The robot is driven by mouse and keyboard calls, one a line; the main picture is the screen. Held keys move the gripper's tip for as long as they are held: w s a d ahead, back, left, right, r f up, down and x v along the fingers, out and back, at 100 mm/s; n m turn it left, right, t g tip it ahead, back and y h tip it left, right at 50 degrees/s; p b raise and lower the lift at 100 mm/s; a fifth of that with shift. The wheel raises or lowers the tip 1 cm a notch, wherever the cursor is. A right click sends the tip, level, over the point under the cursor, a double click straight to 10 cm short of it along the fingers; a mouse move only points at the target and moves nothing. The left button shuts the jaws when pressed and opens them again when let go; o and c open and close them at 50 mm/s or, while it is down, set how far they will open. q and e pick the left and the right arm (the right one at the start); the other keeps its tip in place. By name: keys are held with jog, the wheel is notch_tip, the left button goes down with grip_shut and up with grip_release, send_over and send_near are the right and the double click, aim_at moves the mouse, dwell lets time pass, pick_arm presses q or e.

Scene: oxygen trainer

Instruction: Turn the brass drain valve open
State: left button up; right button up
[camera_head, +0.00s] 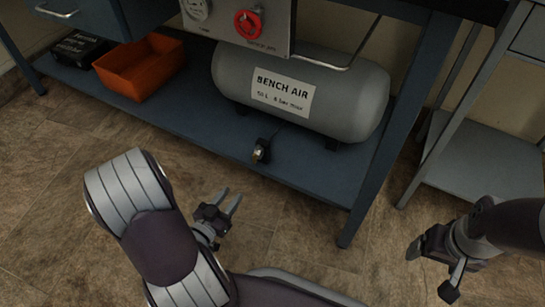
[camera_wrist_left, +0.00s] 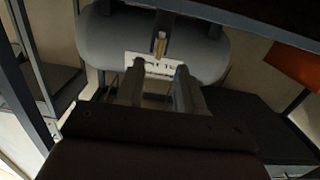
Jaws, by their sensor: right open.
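The brass drain valve (camera_head: 260,152) is a small dark fitting with a brass-coloured part, on the lower shelf in front of the grey tank (camera_head: 350,95) in the head view. In the left wrist view the valve (camera_wrist_left: 161,42) shows beyond the fingertips, between them, with the tank (camera_wrist_left: 100,40) behind it. Whether its handle is turned is too small to tell. My left gripper (camera_head: 229,203) is open and empty, in front of the shelf, below and left of the valve and apart from it. My right gripper (camera_head: 431,271) is open and empty at the lower right, far from the valve.
The blue bench's lower shelf (camera_head: 190,115) holds an orange bin (camera_head: 140,68) and a black case (camera_head: 80,48) at the left. A panel with a red knob (camera_head: 248,24) hangs above the tank. A bench leg (camera_head: 380,150) stands between the valve and my right arm. Open floor lies in front.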

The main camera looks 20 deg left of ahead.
aim_at(253, 159)
pick_arm(q)
jog(key=shift+t, duration=0.5)
jog(key=w+b, duration=0.2)
jog(key=w, duration=0.1)
jog(key=w+r+b, duration=0.1)
jog(key=w+b, duration=0.1)
jog(key=w, duration=0.2)
jog(key=w+b, duration=0.2)
jog(key=w, duration=0.2)
jog(key=shift+w+d+r, duration=0.15)
jog(key=shift+w+d, duration=0.05)
jog(key=shift+d, duration=0.1)
jog(key=shift+w+r, duration=0.2)
jog(key=shift+w, duration=0.35)
grip_shut()
